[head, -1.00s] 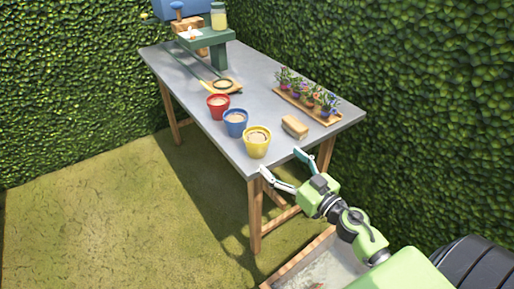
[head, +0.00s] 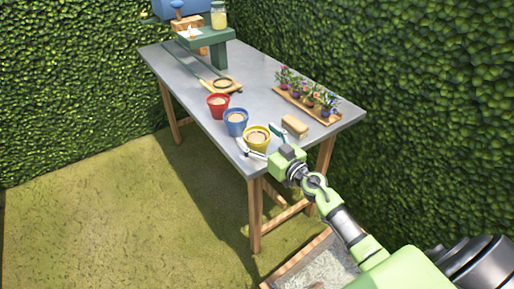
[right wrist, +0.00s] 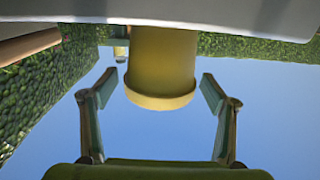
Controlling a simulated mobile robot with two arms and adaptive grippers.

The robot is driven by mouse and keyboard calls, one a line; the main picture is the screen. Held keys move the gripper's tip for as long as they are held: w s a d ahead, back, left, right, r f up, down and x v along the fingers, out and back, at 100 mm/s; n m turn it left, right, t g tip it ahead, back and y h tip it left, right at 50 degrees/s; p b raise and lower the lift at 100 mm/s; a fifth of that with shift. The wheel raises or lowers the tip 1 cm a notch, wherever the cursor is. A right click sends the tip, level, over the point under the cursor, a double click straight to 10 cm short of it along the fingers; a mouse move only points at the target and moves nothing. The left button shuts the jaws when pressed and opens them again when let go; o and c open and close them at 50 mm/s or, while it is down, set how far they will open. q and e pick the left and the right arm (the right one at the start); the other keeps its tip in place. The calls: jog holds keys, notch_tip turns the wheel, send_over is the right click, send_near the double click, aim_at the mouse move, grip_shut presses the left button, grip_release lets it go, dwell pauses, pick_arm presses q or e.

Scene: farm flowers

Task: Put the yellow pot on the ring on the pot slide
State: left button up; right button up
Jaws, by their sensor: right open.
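The yellow pot (head: 257,149), filled with something pale, stands upright near the table's front corner. My right gripper (head: 258,137) is open, with one finger on each side of the pot. In the right wrist view the yellow pot (right wrist: 160,60) appears upside down between the spread fingertips (right wrist: 160,76), with a gap visible on both sides. The dark ring (head: 223,79) lies on a small wooden plate at the near end of the slide's green rails (head: 188,66), further back on the table. My left gripper is not in view.
A blue pot (head: 235,125) and a red pot (head: 217,108) stand in line behind the yellow one. A tan block (head: 295,127) lies close to the right. A flower tray (head: 320,112) sits along the right edge. A green stand (head: 218,55) rises at the back.

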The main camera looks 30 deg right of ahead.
jog(key=shift+w, duration=0.35)
jog(key=shift+r, duration=0.1)
jog(key=c, duration=1.5)
jog(key=shift+c, duration=0.2)
